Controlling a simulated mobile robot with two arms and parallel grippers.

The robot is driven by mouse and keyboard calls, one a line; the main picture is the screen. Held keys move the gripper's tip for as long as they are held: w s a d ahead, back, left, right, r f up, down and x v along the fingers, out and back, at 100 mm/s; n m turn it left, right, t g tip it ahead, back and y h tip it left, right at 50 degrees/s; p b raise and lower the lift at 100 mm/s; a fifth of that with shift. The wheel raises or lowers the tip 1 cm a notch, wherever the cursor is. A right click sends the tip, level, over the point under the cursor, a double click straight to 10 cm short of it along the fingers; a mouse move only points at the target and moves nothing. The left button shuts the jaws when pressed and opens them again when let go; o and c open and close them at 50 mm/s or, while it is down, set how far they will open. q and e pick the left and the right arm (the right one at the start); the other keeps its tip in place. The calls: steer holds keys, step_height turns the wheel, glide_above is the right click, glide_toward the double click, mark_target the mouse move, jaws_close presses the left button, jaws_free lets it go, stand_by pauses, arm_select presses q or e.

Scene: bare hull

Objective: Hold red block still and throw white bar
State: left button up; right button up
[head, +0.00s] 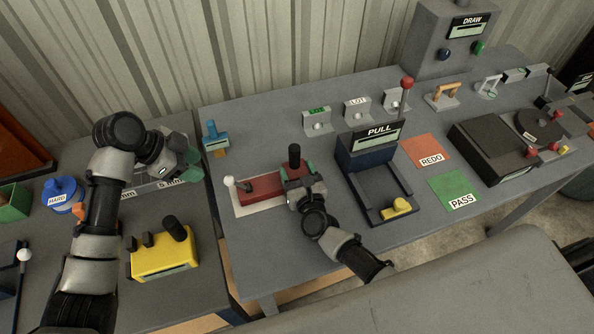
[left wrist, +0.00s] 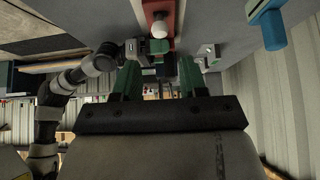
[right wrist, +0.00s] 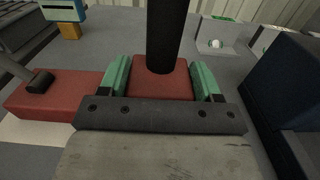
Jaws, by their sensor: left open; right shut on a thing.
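The red block (head: 262,187) sits on a white plate on the middle table, with a black post (right wrist: 164,35) rising from its right part. My right gripper (head: 297,172) is shut on that part, its green fingers on either side of the post's base. At the block's left end is a dark lever with a white ball end (head: 229,181), the only white bar-like part I see there; it also shows in the left wrist view (left wrist: 158,28). My left gripper (head: 188,158) is open and empty, left of the white end and apart from it.
A blue tool-like piece (head: 215,136) stands behind the lever. A dark PULL machine (head: 378,170) with a red-knobbed lever is close right of my right gripper. A yellow box (head: 164,254) with black knobs is at left front. The table in front of the red block is clear.

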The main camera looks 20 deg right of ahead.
mark_target(226, 179)
steer(key=shift+c, duration=1.2)
steer(key=o, duration=0.5)
steer(key=shift+c, duration=1.2)
arm_select(q)
steer(key=shift+o, duration=0.6)
arm_select(e)
steer(key=shift+c, duration=0.6)
arm_select(q)
steer(key=shift+o, duration=0.5)
steer(key=shift+r, duration=0.15)
steer(key=d+f+m, duration=0.1)
steer(key=d+f, duration=0.1)
steer(key=f, duration=0.1)
steer(key=d+f+y, duration=0.1)
steer(key=d+f, duration=0.1)
steer(key=f, duration=0.1)
steer(key=d+f+m+t+y, duration=0.1)
steer(key=d+f, duration=0.1)
steer(key=f, duration=0.1)
steer(key=shift+w+d+f+m, duration=0.1)
steer(key=shift+d+f+m, duration=0.1)
steer(key=shift+f+m, duration=0.1)
